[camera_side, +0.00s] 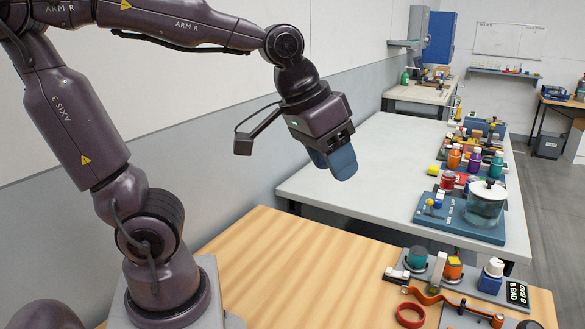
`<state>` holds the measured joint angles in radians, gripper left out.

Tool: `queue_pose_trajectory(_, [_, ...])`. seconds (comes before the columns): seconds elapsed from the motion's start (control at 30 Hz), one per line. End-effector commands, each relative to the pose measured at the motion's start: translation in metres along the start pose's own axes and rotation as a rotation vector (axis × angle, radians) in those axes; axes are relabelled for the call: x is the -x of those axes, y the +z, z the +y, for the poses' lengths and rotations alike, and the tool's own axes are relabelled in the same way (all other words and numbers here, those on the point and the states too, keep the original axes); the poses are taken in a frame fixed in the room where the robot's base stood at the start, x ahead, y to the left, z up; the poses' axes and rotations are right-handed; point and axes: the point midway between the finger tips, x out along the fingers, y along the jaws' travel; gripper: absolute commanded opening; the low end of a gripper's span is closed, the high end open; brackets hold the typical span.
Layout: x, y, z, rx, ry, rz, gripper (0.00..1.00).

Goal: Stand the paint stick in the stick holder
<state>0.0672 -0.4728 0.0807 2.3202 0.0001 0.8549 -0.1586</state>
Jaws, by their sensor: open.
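My gripper (338,162) hangs from my arm above the wooden table, near its far edge, with its blue fingers pointing down. It is open, and nothing shows between the fingers. It is well apart from the objects at the table's right side. I cannot tell for certain which object is the paint stick or the stick holder. A slim pale upright piece (438,270) stands between a green-topped round part (417,258) and an orange part with a white top (453,268) on a grey plate.
The wooden table (290,270) is bare across its left and middle. At its right are a blue bottle with a white cap (491,275), a black label plate (517,293), an orange strap-like part (445,298) and a red ring (410,315). A grey bench (370,165) with several bottles stands behind.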

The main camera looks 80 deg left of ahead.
Motion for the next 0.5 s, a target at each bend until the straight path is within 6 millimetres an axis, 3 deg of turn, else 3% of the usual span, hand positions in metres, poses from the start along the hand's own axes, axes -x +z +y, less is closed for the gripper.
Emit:
queue_pose_trajectory(0.1, [0.014, 0.033, -0.003, -0.096, -0.008, 0.036, 0.46])
queue_pose_trajectory(0.2, [0.017, 0.049, -0.005, -0.149, -0.019, 0.049, 0.46])
queue_pose_trajectory(0.5, [0.018, 0.059, -0.006, -0.182, -0.027, 0.055, 0.46])
